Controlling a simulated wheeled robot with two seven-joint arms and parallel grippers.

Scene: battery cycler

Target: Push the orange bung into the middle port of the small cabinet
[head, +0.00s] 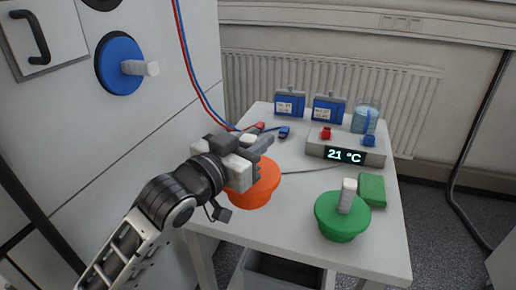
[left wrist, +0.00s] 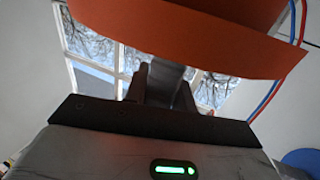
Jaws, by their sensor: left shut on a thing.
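The orange bung (head: 255,192) is a wide tapered plug over the front left part of the table; I cannot tell whether it touches the tabletop. My left gripper (head: 250,157) is shut on its handle, which the fingers mostly hide. In the left wrist view the bung (left wrist: 200,30) fills the top, beyond the fingers (left wrist: 163,88). A white cabinet (head: 60,150) stands at the left. A blue bung (head: 117,66) with a pale handle sits in one of its ports, and a dark round port (head: 98,3) is cut off above. I cannot tell which is the middle port. My right gripper is out of view.
On the white table (head: 305,180) stand a green bung (head: 341,222), a green block (head: 372,190), a display box (head: 345,150) reading 21 °C, two blue packs (head: 328,108) and a glass beaker (head: 366,113). Red and blue cables (head: 187,70) hang beside the cabinet. A grey bin (head: 285,275) is below.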

